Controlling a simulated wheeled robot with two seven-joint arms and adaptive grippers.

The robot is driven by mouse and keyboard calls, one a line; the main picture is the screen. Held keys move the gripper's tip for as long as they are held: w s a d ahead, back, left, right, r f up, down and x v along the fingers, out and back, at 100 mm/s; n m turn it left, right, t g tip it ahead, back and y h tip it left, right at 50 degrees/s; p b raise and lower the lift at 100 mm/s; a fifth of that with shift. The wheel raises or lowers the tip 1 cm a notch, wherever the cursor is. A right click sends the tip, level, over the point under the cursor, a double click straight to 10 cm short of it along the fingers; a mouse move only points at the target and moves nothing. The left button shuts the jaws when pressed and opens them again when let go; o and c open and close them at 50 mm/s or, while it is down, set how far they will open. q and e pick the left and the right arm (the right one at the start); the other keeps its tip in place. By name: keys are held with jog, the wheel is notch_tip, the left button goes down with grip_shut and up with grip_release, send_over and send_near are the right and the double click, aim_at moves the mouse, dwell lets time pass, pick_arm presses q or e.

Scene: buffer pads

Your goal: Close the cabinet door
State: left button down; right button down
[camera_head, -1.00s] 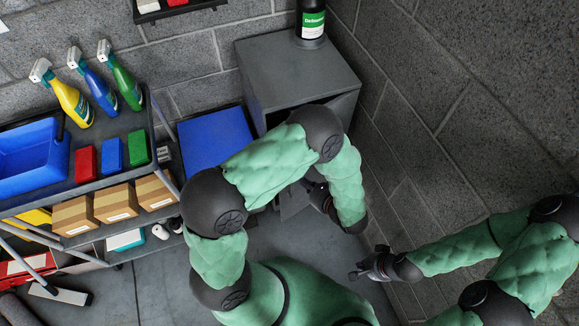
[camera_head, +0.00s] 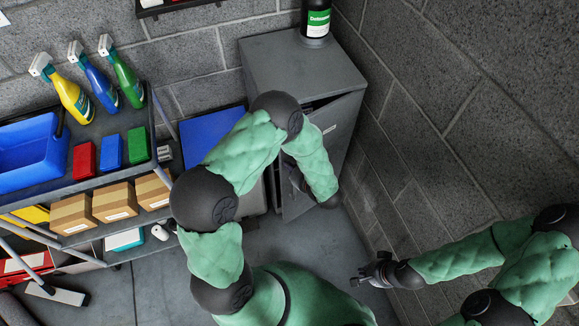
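The grey metal cabinet (camera_head: 290,62) stands in the back corner against the block walls. Its door (camera_head: 338,137) is ajar; a dark gap shows between its top edge and the cabinet body. My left arm reaches across the cabinet front. My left gripper (camera_head: 294,180) is at the door's left part, mostly hidden behind my forearm; I cannot tell whether it touches the door or how its fingers stand. My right gripper (camera_head: 360,277) hangs over the floor near the right wall, apart from the cabinet; its fingers look spread and hold nothing.
A dark bottle with a green label (camera_head: 315,20) stands on the cabinet top. A shelf cart (camera_head: 150,130) with spray bottles, a blue bin (camera_head: 30,155) and boxes stands at left. A blue-lidded container (camera_head: 208,135) is beside the cabinet. The floor (camera_head: 150,290) in front is partly clear.

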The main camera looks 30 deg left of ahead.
pick_arm(q)
jog(key=w+a+b, duration=0.3)
jog(key=w+a, duration=0.1)
jog(key=a, duration=0.4)
jog(key=shift+w+a+r, duration=0.15)
jog(key=shift+w+a, duration=0.2)
jog(key=shift+d, duration=0.1)
